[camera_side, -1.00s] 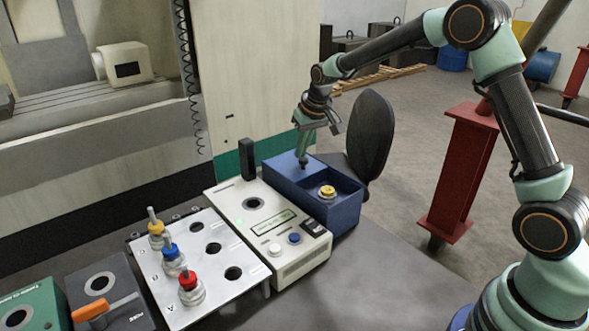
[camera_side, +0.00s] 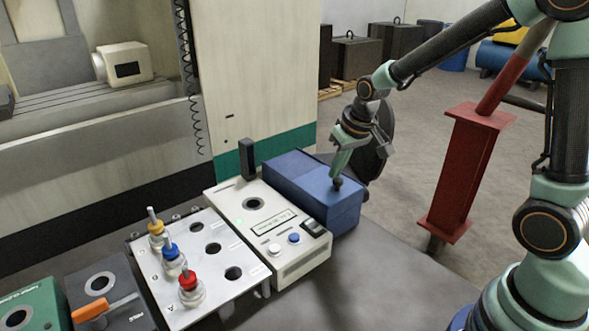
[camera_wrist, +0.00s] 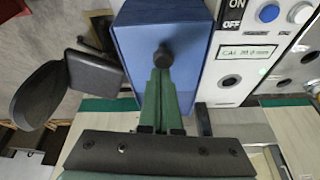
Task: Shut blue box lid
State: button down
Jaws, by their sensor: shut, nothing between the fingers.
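The blue box (camera_side: 345,219) stands on the bench at the right end of the row of devices. Its blue lid (camera_side: 312,187) lies flat across the top, and the inside is hidden. My gripper (camera_side: 337,183) is shut and empty, pointing down with its dark tip at the lid's top near the right end. In the wrist view the gripper tip (camera_wrist: 163,56) shows over the blue lid (camera_wrist: 190,25), and it appears to touch it.
A white control unit (camera_side: 265,222) with buttons stands close along the box's left side. A metal plate (camera_side: 215,260) with red, blue and yellow-topped parts is farther left. A dark chair (camera_side: 378,140) stands behind the box. The bench front right is clear.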

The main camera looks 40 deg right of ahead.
aim_at(326, 179)
dwell(0.3)
jog(key=w, duration=0.3)
jog(key=shift+w+d+r, duration=0.3)
jog(key=shift+w+d, duration=0.05)
jog(key=shift+w, duration=0.05)
jog(key=v, duration=1)
jog(key=s+a+n+t, duration=0.1)
jog(key=s+a, duration=0.3)
jog(key=s, duration=1.1)
jog(key=shift+r+n+t, duration=0.3)
jog(key=shift+r+n, duration=0.1)
